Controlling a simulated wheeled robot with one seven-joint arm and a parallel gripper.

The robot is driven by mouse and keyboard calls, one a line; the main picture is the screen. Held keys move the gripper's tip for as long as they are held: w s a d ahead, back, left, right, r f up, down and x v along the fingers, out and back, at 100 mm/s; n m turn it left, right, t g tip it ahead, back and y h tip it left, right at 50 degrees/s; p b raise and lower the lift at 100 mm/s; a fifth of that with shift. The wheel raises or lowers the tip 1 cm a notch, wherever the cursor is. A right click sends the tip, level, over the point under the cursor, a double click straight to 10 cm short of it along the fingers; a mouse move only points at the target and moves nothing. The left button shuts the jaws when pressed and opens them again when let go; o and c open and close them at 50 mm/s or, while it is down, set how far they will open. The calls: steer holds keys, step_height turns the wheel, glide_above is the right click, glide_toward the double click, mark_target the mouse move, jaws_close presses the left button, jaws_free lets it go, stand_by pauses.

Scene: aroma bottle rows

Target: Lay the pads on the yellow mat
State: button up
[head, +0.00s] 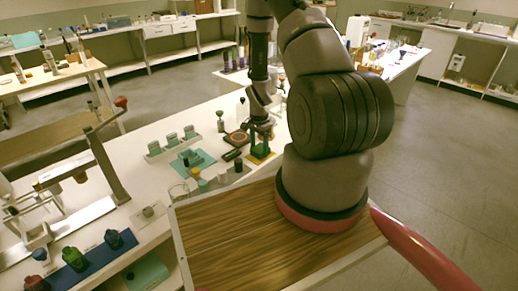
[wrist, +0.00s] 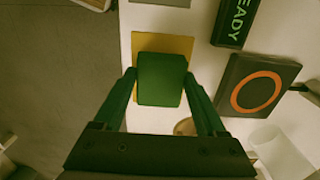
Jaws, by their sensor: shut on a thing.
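A green block-shaped pad (wrist: 162,80) is between the two green fingers of my gripper (wrist: 160,88) in the wrist view. The fingers touch its left and right sides. The yellow mat (wrist: 160,42) shows behind the pad, mostly beyond its far edge. In the head view my gripper (head: 261,131) points down at the yellow mat (head: 268,157) on the white table. I cannot tell whether the pad touches the mat or hangs just above it. The part of the mat under the pad is hidden.
A dark box with an orange ring (wrist: 255,88) and a dark sign reading "READY" (wrist: 234,22) lie right of the mat.

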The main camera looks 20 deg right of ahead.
steer(key=shift+f, duration=0.2)
steer(key=o, duration=1.4)
step_height(320, 180, up, 12)
steer(key=shift+r, duration=0.2)
step_height(320, 180, up, 13)
steer(key=n+t, duration=0.2)
glide_above(259, 149)
steer(key=a, duration=0.3)
steer(key=s+a+r+n+t, duration=0.1)
steer(key=s+a+r+n, duration=0.15)
steer(key=r, duration=0.95)
steer(key=s+a+r+n+t+y, duration=0.1)
steer(key=s+a+r+n+t, duration=0.1)
steer(key=s+r, duration=0.6)
steer(key=s+a+r+n+t+y, duration=0.1)
steer(key=s+a+r+n+t, duration=0.1)
steer(key=s+r, duration=0.6)
steer(key=shift+s+a+n, duration=0.65)
steer(key=shift+s+a, duration=0.25)
steer(key=shift+a, duration=0.3)
